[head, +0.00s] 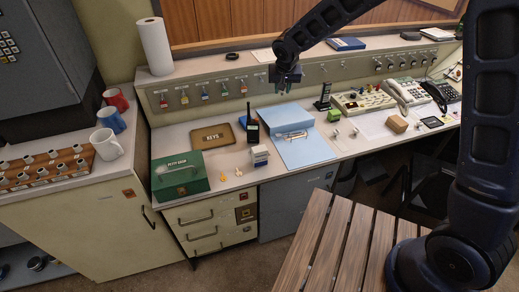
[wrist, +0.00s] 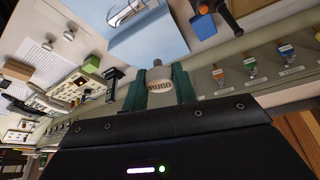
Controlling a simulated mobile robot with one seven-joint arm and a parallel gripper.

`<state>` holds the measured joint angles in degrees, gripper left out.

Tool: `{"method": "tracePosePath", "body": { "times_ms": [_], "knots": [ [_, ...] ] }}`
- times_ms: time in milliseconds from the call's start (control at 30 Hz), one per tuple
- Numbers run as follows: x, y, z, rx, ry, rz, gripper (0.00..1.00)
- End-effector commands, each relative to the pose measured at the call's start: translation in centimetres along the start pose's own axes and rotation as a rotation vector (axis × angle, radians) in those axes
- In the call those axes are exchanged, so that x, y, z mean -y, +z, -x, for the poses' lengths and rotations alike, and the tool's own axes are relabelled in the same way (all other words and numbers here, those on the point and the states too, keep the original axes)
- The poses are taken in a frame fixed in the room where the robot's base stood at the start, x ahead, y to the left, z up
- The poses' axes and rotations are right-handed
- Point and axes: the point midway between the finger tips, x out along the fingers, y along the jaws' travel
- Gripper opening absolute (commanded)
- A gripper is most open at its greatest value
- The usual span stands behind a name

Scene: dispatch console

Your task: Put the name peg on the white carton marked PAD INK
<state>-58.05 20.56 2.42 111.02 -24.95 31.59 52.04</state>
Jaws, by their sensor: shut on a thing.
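My gripper (head: 285,84) hangs over the back of the desk, in front of the key-hook panel and above the blue folder. In the wrist view its green fingers (wrist: 159,86) are shut on a round pale wooden name peg (wrist: 160,86) lettered HUGO. In the head view the peg is too small to make out. The white carton (head: 260,156), with a bluish band, stands on the desk to the left of the blue folder, below and left of my gripper. Its lettering is too small to read.
A black radio (head: 252,123) stands behind the carton, and a green cash box (head: 180,176) is to its left. The blue folder (head: 305,150) lies to its right. Small yellow pieces (head: 222,177) lie near the desk's front edge. Key tags (head: 205,93) hang behind.

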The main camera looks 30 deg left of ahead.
Motion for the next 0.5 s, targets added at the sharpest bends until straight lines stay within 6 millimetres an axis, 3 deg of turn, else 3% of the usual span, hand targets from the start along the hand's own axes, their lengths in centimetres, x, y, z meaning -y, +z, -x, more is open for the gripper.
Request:
{"method": "tracePosePath", "body": {
  "times_ms": [33,200,500],
  "knots": [
    [1.7,1.4,1.0,0.000,-0.020,0.046,0.06],
    [5.8,5.2,3.5,0.000,-0.073,0.174,0.06],
    [8.7,8.7,5.2,0.001,-0.116,0.279,0.06]
  ]
}}
